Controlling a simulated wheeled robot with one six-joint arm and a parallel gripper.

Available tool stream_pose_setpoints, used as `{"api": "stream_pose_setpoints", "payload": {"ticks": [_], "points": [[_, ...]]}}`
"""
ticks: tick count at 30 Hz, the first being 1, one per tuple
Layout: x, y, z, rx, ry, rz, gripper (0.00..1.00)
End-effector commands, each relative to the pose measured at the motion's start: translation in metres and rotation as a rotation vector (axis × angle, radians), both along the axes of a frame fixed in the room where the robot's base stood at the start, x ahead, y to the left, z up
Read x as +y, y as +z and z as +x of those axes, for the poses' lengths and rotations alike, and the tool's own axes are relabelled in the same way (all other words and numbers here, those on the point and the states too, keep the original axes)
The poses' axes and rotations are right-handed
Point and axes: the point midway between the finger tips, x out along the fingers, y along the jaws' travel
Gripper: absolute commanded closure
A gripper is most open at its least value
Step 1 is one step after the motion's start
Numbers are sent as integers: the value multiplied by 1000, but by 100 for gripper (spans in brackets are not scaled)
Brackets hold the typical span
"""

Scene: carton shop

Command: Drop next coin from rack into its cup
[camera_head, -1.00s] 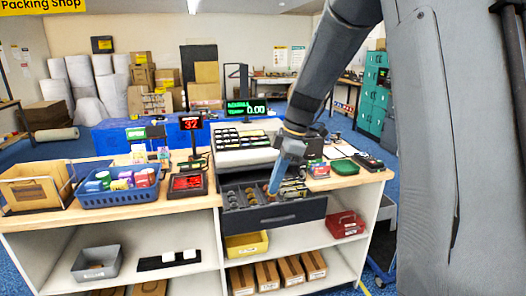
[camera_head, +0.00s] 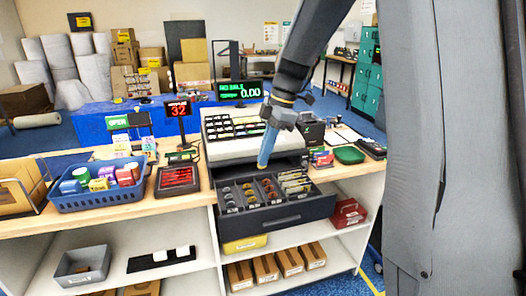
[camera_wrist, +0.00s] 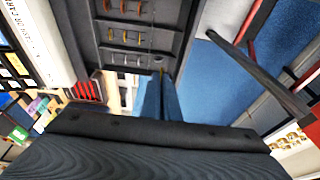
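My gripper (camera_head: 263,166) points down above the back of the open cash drawer (camera_head: 275,215), clear of it. Its blue fingers are close together in the wrist view (camera_wrist: 161,76), with a thin gold-coloured edge, seemingly a coin (camera_wrist: 161,71), between their tips. The drawer has several dark compartments. Silver coins (camera_head: 229,197) lie at its left, and copper and gold coins (camera_head: 271,190) towards the middle. Rows of coins on edge also show in the wrist view (camera_wrist: 124,37). Which compartment is the cup for the held coin I cannot tell.
The cash register (camera_head: 240,140) stands behind the drawer. A blue basket (camera_head: 100,199) of small boxes and a red-screened device (camera_head: 178,179) are left on the counter. A green tray (camera_head: 349,155) is at the right. A red bin (camera_head: 347,213) sits on the shelf below.

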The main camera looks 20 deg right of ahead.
Motion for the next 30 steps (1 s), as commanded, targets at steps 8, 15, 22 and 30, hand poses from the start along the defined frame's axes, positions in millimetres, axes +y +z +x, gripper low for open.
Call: {"api": "stream_pose_setpoints", "payload": {"ticks": [8,15,22,30], "points": [[0,-34,1,1,1,1,100],[1,-49,0,1,3,1,100],[1,-48,0,0,2,1,100],[1,-48,0,0,3,1,76]]}}
